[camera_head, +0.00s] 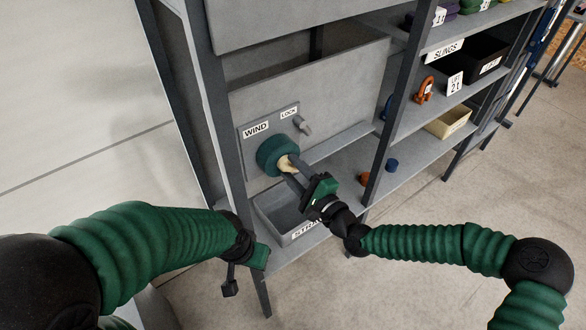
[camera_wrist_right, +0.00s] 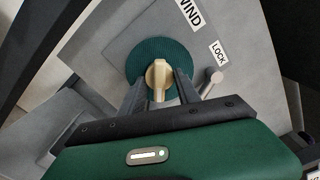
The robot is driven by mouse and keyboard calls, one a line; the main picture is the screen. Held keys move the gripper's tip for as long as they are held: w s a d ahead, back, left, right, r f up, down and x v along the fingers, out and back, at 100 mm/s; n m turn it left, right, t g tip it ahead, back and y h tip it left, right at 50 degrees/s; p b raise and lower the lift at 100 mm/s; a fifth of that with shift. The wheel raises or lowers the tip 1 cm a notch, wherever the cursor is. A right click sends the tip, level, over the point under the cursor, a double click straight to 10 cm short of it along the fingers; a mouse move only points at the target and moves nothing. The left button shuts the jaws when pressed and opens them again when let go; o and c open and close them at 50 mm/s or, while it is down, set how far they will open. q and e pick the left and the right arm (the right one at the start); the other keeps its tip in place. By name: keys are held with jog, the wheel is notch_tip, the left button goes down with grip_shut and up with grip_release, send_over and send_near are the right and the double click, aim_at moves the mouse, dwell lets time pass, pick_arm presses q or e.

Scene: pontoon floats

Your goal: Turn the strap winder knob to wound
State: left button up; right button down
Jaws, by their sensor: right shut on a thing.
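The strap winder shows as a dark green round drum (camera_head: 268,158) with a pale cream knob (camera_head: 284,163) at its centre, on a grey panel under a "WIND" label (camera_head: 256,129). In the right wrist view the cream knob (camera_wrist_right: 158,78) stands out from the green disc (camera_wrist_right: 137,60). My right gripper (camera_head: 290,170) is shut on the knob, with one finger on each side of it; its fingers also show in the right wrist view (camera_wrist_right: 160,92). My left gripper (camera_head: 240,278) hangs low at the left, away from the winder; its jaw opening is unclear.
A small grey lock lever (camera_head: 303,126) sits right of the drum by the "LOCK" label (camera_head: 289,112). A grey bin (camera_head: 264,212) stands below the panel. A dark rack post (camera_head: 392,110) rises to the right. Shelves with slings and an orange shackle (camera_head: 425,90) lie beyond it.

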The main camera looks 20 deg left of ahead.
jog(key=shift+s+f+m+b, duration=0.15)
jog(key=shift+m+b, duration=0.15)
jog(key=shift+m, duration=0.85)
jog(key=shift+w+f+m+b, duration=0.15)
jog(key=shift+m+b, duration=0.1)
jog(key=shift+m, duration=0.95)
jog(key=shift+s+f+m+b, duration=0.15)
jog(key=shift+m+b, duration=0.15)
jog(key=shift+m, duration=0.85)
jog(key=c, duration=1.1)
grip_release()
jog(key=shift+c, duration=0.2)
jog(key=shift+o, duration=1.3)
jog(key=shift+r, duration=0.1)
jog(key=shift+d+r, duration=0.1)
jog(key=shift+r, duration=0.05)
